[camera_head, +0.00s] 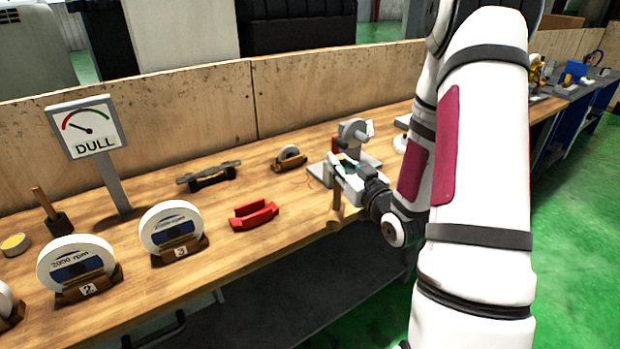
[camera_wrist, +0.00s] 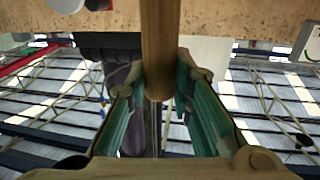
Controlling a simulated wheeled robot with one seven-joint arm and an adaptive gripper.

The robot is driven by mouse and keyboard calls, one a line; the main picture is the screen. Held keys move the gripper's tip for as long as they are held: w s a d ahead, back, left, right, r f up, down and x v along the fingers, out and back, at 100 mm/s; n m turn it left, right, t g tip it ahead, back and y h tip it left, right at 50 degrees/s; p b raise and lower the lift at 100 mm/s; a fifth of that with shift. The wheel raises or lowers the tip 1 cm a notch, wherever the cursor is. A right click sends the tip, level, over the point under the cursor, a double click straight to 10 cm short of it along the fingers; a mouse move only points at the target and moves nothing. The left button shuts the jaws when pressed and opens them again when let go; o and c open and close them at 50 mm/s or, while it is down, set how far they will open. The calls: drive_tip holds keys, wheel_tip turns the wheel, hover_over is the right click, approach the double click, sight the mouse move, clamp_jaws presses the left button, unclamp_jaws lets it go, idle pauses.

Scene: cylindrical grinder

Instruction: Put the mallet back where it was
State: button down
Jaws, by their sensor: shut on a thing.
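My gripper (camera_head: 347,172) is over the front part of the bench, to the right of the red tool. It is shut on a wooden handle, which I take to be the mallet's. In the wrist view the brown handle (camera_wrist: 160,45) lies between the green-lined fingers (camera_wrist: 160,105), its rounded end facing the camera. In the head view a wooden piece (camera_head: 337,196) hangs upright below the fingers near the bench's front edge. I cannot clearly make out a mallet head. Another tool with a wooden handle and dark block (camera_head: 58,221) stands at the far left.
The wooden bench (camera_head: 245,165) holds numbered grinding wheels (camera_head: 172,230), a red tool (camera_head: 254,214), a dark holder (camera_head: 209,176), a small wheel in a wooden stand (camera_head: 290,158) and a grey machine (camera_head: 354,134). A "DULL" sign (camera_head: 90,127) stands left. A wooden panel (camera_head: 180,105) closes the back.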

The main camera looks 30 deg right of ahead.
drive_tip(key=shift+w+d+f+b, duration=0.1)
drive_tip(key=shift+w+d+b, duration=0.05)
drive_tip(key=shift+w+b, duration=0.55)
drive_tip(key=w+b, duration=0.2)
drive_tip(key=b, duration=0.4)
drive_tip(key=shift+f, duration=0.1)
drive_tip(key=b, duration=0.3)
drive_tip(key=shift+w, duration=0.1)
drive_tip(key=w+d+f, duration=0.1)
drive_tip(key=w+f, duration=0.3)
drive_tip(key=w, duration=0.6)
drive_tip(key=shift+w+d+f+b, duration=0.2)
drive_tip(key=shift+b, duration=0.1)
drive_tip(key=shift+f, duration=0.1)
